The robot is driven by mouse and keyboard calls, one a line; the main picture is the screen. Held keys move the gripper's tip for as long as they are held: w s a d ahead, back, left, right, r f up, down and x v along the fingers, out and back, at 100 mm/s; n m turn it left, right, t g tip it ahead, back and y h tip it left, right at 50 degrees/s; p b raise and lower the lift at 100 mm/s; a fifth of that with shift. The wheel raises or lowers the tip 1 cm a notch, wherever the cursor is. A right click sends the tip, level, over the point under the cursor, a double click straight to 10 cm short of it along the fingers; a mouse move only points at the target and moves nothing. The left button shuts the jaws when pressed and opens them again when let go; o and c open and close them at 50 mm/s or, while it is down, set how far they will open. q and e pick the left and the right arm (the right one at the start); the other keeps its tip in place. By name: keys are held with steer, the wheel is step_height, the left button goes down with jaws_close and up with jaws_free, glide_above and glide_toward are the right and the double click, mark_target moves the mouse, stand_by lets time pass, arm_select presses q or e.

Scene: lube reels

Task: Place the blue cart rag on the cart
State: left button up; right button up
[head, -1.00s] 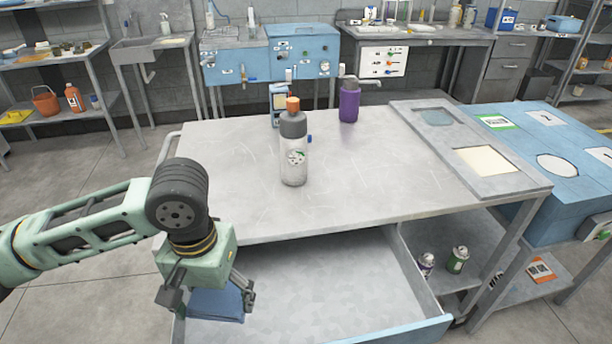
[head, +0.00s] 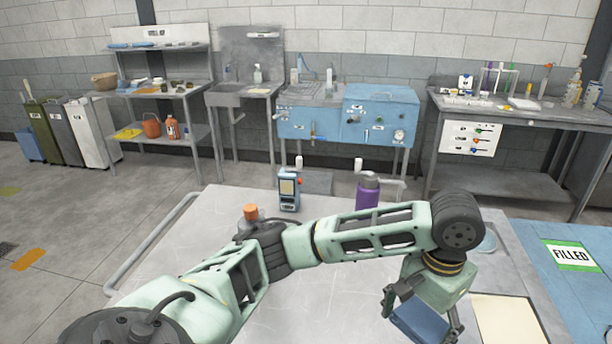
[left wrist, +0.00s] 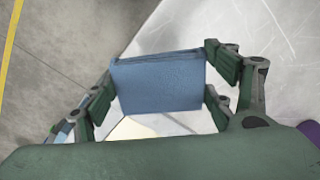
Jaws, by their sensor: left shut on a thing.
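My left gripper (head: 422,316) is shut on a folded blue rag (head: 418,328) and holds it at the right part of the grey cart (head: 190,238). In the left wrist view, the rag (left wrist: 158,82) sits between the two green fingers (left wrist: 160,88), with the pale cart top (left wrist: 270,45) behind it at the upper right. I cannot tell how high the rag is above the cart top. My arm hides much of the cart top. My right gripper is not in view.
A bottle with an orange cap (head: 250,212) stands on the cart, mostly behind my arm. A panel with a cream inset (head: 505,320) lies at the right, beside a blue surface (head: 565,285).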

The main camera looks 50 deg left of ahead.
arm_select(q)
steer(key=shift+w+d+r+p, duration=0.25)
steer(key=shift+w+r+p, duration=0.4)
steer(key=shift+r, duration=0.25)
steer(key=shift+a+f, duration=0.3)
steer(key=shift+a, duration=0.4)
steer(key=w+a+f, duration=0.1)
steer(key=a+f, duration=0.1)
steer(key=a, duration=0.1)
steer(key=w+a+f+p, duration=0.1)
steer(key=w+a+f, duration=0.1)
steer(key=a, duration=0.1)
steer(key=w+a+f+p, duration=0.1)
steer(key=a+f, duration=0.1)
steer(key=a, duration=0.1)
steer(key=shift+w+a+f, duration=0.2)
steer(key=shift+w+a, duration=0.05)
steer(key=shift+w, duration=0.1)
steer(key=shift+f, duration=0.25)
step_height(320, 180, down, 3)
steer(key=shift+f+p, duration=0.1)
steer(key=shift+p, duration=0.5)
steer(key=shift+f, duration=0.4)
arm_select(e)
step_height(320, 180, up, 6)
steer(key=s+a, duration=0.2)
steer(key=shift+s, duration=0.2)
